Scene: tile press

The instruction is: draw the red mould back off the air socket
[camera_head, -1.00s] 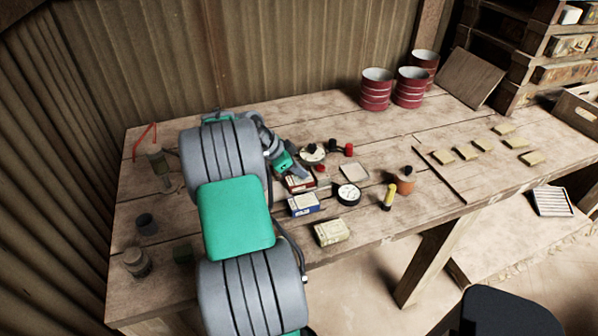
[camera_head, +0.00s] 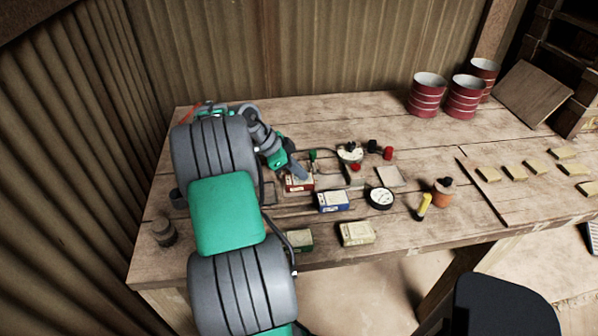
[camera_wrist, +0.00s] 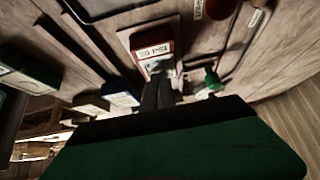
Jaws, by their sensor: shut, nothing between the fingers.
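The red mould (camera_head: 297,185), a small block with a red top and a pale lettered face, sits on the bench among other moulds. It also shows in the wrist view (camera_wrist: 150,42). My gripper (camera_head: 304,175) is shut and empty, its fingertips right at the red mould. In the wrist view the dark closed fingers (camera_wrist: 160,92) overlap the mould's labelled end; I cannot tell whether they touch it. A green fitting (camera_head: 313,155) on a hose lies just behind, and also shows in the wrist view (camera_wrist: 212,80). I cannot make out the air socket or its joint with the mould.
A blue mould (camera_head: 333,201), a cream mould (camera_head: 357,234) and a green mould (camera_head: 299,240) stand nearer the front edge. A round gauge (camera_head: 380,198), a yellow-handled tool (camera_head: 423,207) and an orange pot (camera_head: 442,193) are to the right.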

